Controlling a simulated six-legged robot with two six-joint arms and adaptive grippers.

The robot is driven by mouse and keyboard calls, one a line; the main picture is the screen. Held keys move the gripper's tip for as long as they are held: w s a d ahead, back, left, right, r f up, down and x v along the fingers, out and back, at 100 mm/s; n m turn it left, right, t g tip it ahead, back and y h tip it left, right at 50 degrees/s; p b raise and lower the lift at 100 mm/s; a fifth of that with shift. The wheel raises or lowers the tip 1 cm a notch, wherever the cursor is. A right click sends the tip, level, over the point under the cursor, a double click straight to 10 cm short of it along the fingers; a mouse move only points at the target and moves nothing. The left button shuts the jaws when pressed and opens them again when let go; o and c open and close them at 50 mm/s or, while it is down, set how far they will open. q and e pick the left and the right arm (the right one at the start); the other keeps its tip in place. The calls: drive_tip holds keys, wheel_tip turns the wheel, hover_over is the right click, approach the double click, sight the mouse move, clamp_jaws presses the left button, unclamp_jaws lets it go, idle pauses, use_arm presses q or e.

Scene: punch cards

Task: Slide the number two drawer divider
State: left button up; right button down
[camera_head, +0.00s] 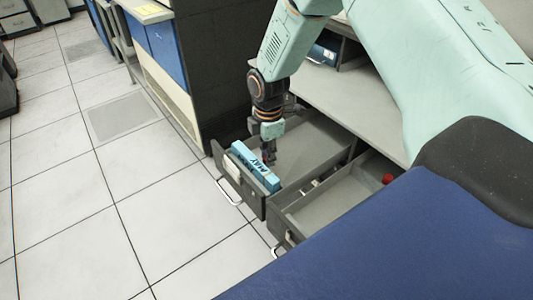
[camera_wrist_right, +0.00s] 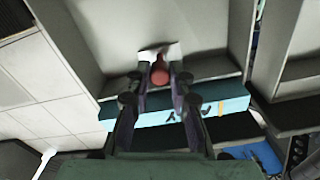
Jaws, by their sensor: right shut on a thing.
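My right gripper (camera_head: 269,157) reaches down into the left open grey drawer (camera_head: 312,136), just behind a light-blue card block (camera_head: 256,166) marked MAY at the drawer's front. In the right wrist view, my gripper's fingers (camera_wrist_right: 158,74) are shut on a red knob (camera_wrist_right: 160,75) with a pale plate (camera_wrist_right: 160,52) behind it, which looks like the divider. The blue block (camera_wrist_right: 215,108) lies beneath the fingers in that view. In the head view the knob is hidden by my gripper. No number two shows on the divider. My left gripper is not in view.
A second open drawer (camera_head: 345,199) stands right of the first, with a small red thing (camera_head: 388,179) at its far end. A grey worktop (camera_head: 345,95) lies above. A dark cabinet side (camera_head: 208,65) stands at left. The tiled floor (camera_head: 90,205) is clear.

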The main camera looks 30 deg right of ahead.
drive_tip(key=d, duration=0.8)
drive_tip(key=w+d, duration=0.1)
drive_tip(key=d, duration=0.3)
drive_tip(key=shift+d, duration=0.4)
drive_tip(key=c, duration=1.2)
unclamp_jaws()
drive_tip(key=shift+o, duration=0.2)
wheel_tip(320, 180, up, 12)
